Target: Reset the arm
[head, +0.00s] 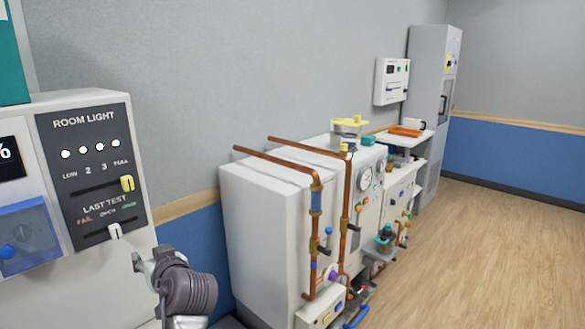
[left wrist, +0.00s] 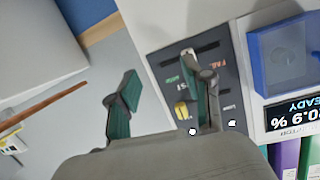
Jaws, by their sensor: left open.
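My left gripper (head: 150,262) is at the lower left of the head view, just right of and below the white LAST TEST slider (head: 114,231). In the left wrist view my left gripper (left wrist: 163,98) has its two green-padded fingers wide apart, with nothing between them. One finger overlaps the dark control panel (left wrist: 157,62) in that view; I cannot tell whether it touches. The yellow ROOM LIGHT slider (head: 127,183) is near the FULL end of its slot. My right gripper is not in view.
A blue translucent cover (head: 27,236) is on the panel's left. A white cabinet (head: 262,215) with copper pipes (head: 316,220) and valves stands to the right along the wall. A grey tall cabinet (head: 428,110) stands farther back. The wooden floor (head: 480,255) at right is clear.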

